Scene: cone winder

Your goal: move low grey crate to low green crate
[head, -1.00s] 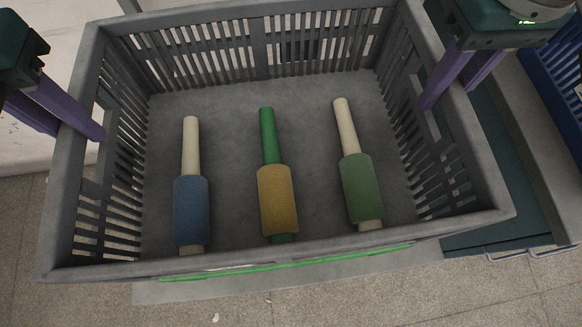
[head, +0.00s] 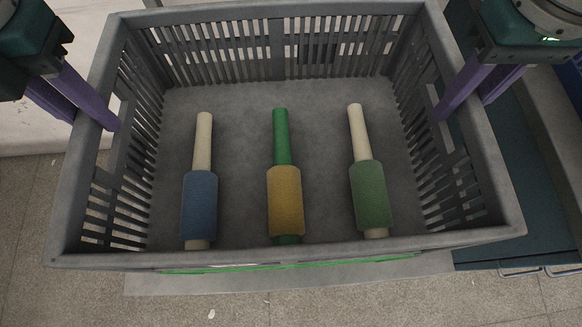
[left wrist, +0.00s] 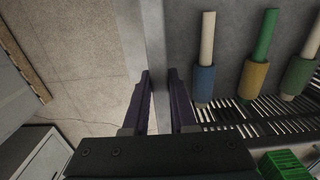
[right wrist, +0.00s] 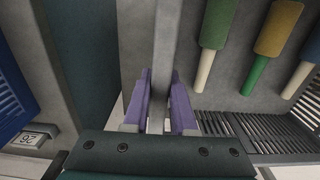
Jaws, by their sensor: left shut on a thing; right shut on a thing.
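The low grey crate (head: 270,257) fills the middle of the head view, with slatted walls and three wound cones inside: blue (head: 199,205), yellow (head: 285,200) and green (head: 371,195). My left gripper (head: 95,117) is shut on its left wall and my right gripper (head: 462,103) on its right wall. Both wrist views show the purple fingers on either side of the rim. A green crate (left wrist: 285,165) shows partly at the lower right of the left wrist view. I cannot tell whether it is the low green crate.
A dark teal surface (head: 520,225) with handles at its front lies right of the crate. A blue crate (right wrist: 15,95) and a small plate marked 26 (right wrist: 30,138) show in the right wrist view. Bare speckled floor (head: 60,292) is in front.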

